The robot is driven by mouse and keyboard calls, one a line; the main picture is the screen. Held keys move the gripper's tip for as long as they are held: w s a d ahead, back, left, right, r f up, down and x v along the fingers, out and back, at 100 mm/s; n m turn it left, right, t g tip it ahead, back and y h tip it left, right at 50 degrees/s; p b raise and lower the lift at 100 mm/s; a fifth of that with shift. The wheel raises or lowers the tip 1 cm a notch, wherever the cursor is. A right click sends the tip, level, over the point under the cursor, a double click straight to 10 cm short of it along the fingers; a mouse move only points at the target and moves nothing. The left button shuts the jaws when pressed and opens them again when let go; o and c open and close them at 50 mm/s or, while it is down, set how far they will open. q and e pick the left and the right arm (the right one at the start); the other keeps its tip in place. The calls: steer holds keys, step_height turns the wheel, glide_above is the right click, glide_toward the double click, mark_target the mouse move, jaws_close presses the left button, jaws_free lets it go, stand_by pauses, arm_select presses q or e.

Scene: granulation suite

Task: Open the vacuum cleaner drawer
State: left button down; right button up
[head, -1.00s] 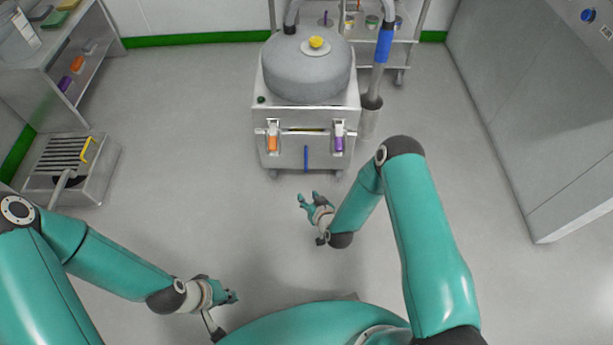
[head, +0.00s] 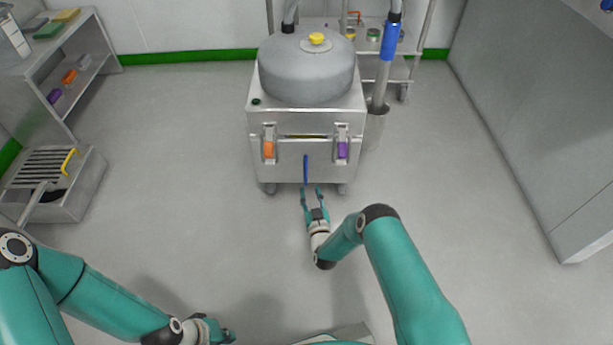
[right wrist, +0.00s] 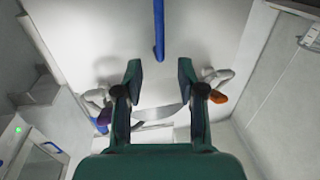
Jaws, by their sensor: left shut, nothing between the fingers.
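The vacuum cleaner (head: 307,78) has a grey domed top on a steel cabinet. The drawer front (head: 278,172) is flush with the cabinet, and the drawer looks closed. A vertical blue handle (head: 306,169) is on the drawer's middle; it also shows in the right wrist view (right wrist: 159,30). Orange (head: 268,150) and purple (head: 342,150) latch tabs flank it. My right gripper (head: 312,190) is open and empty, pointing at the drawer just below the handle. In the right wrist view the handle lines up with the gap between its fingers (right wrist: 160,70). My left gripper (head: 231,335) is shut and empty, low in the head view.
A blue-gripped wand (head: 388,42) stands in a holder on the cabinet's right. A wheeled rack (head: 405,72) is behind. A steel shelf (head: 82,75) and a low unit with a slatted top (head: 82,190) are at left. The floor around the vacuum cleaner is clear.

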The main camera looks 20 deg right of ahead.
mark_target(306, 174)
steer(key=w+b, duration=0.1)
steer(key=w, duration=0.1)
steer(key=w+b, duration=0.1)
steer(key=w, duration=0.2)
steer(key=w+d+b, duration=0.1)
steer(key=w, duration=0.2)
steer(key=shift+f, duration=0.15)
steer(key=shift+w+b, duration=0.45)
steer(key=shift+w, duration=0.25)
jaws_close()
